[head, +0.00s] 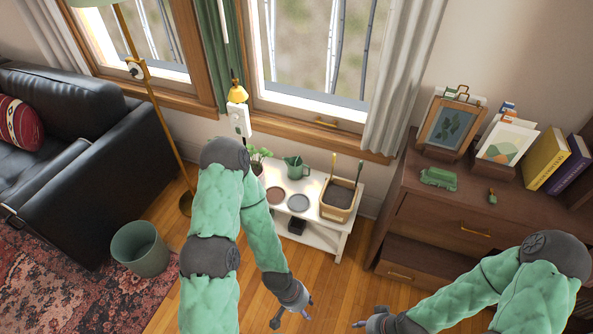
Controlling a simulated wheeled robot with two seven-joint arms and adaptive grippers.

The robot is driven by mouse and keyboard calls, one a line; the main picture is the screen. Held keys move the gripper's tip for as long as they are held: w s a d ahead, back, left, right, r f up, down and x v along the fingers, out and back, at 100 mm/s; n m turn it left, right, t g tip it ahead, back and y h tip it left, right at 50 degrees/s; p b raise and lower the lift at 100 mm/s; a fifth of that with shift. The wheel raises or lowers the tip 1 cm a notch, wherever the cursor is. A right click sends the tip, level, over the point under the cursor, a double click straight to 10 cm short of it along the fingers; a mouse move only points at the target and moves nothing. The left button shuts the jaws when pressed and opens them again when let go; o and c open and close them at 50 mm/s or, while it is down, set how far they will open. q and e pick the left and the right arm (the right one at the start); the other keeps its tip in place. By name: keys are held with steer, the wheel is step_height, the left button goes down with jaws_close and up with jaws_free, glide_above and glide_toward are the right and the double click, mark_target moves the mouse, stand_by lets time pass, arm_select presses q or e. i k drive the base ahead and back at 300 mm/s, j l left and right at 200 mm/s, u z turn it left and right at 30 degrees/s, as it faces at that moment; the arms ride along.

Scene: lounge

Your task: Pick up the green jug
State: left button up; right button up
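The green jug (295,168) stands upright on a low white table (338,240) below the window, between a potted plant and a basket. My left gripper (291,320) hangs over the wooden floor, well in front of the table and apart from the jug. Its two fingers are spread, with nothing between them. My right gripper (364,321) is at the bottom of the view, right of the left one, pointing left. It is far from the jug, and its finger gap does not show clearly.
On the table are a reddish dish (276,195), a grey dish (298,203), a plant (258,158) and a basket (337,198) with upright handles. A wooden dresser (440,222) stands right, a black sofa (85,150) and green bin (139,248) left. Floor before the table is clear.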

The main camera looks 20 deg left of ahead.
mark_target(294, 173)
steer(key=z, duration=0.35)
steer(key=i+j+z, duration=0.1)
steer(key=j+z, duration=0.65)
steer(key=j, duration=0.2)
steer(key=j+z, duration=0.4)
steer(key=j, duration=0.6)
steer(key=k+j+z, duration=0.1)
steer(key=j, duration=0.5)
steer(key=k+j, duration=0.1)
steer(key=j, duration=0.5)
steer(key=z, duration=0.05)
